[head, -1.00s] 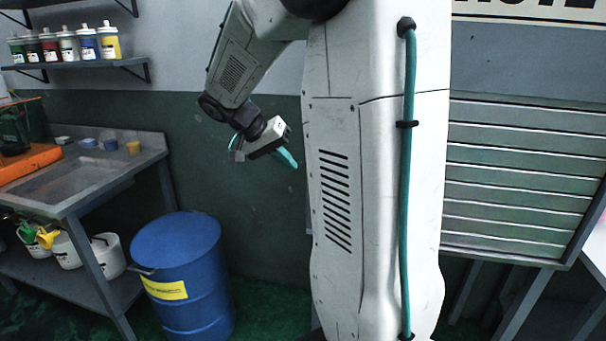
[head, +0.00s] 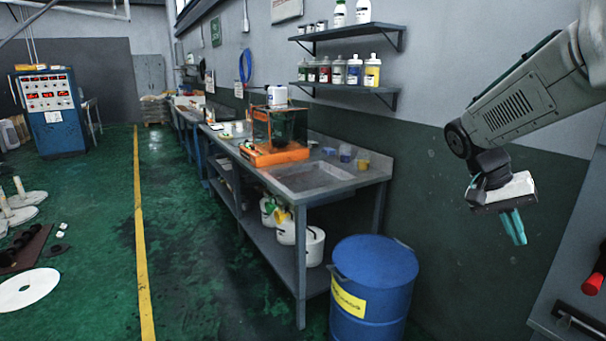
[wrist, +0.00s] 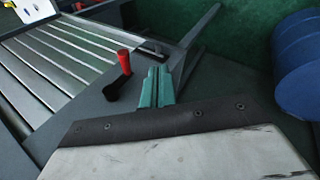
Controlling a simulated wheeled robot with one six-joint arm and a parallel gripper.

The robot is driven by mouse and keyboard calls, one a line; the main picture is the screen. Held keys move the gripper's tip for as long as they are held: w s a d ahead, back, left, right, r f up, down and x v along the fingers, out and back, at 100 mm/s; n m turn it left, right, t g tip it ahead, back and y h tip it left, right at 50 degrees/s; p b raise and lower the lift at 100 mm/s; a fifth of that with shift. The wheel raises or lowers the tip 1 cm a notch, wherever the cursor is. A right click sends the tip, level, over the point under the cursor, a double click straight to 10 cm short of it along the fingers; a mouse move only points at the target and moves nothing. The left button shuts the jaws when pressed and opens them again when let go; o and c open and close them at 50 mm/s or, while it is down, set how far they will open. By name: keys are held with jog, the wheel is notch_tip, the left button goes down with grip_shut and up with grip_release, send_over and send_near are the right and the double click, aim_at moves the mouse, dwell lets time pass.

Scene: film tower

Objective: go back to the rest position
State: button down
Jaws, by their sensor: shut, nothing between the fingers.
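My gripper (head: 515,228) hangs at the right of the head view, at the end of my arm, with its teal fingers together and pointing down. It is empty and clear of the wall and the blue drum. In the wrist view the fingers of my gripper (wrist: 156,80) are side by side with nothing between them. A red-tipped black handle (wrist: 122,64) shows just left of the fingers in the wrist view; whether they touch it cannot be told there.
A blue drum (head: 372,275) stands below and left of my gripper. A grey bench with a sink (head: 310,176) runs along the wall, with an orange-based tank (head: 275,157) on it. Bottle shelves (head: 345,87) are above. Green floor (head: 185,230) is open left of the bench.

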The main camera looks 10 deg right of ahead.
jog(key=s+a+n+t+y, duration=0.2)
jog(key=s+a+n, duration=0.3)
jog(key=s+a, duration=0.3)
jog(key=s+a+f+n+t+y, duration=0.1)
jog(key=s+a+n+t+y, duration=0.1)
jog(key=s+a, duration=0.6)
jog(key=a+n+t, duration=0.1)
jog(key=a+n, duration=0.1)
jog(key=a, duration=0.3)
jog(key=shift+a+f+n+t+y, duration=0.25)
jog(key=shift+n+t+y, duration=0.05)
jog(key=shift+n+y, duration=0.1)
jog(key=shift+s, duration=0.1)
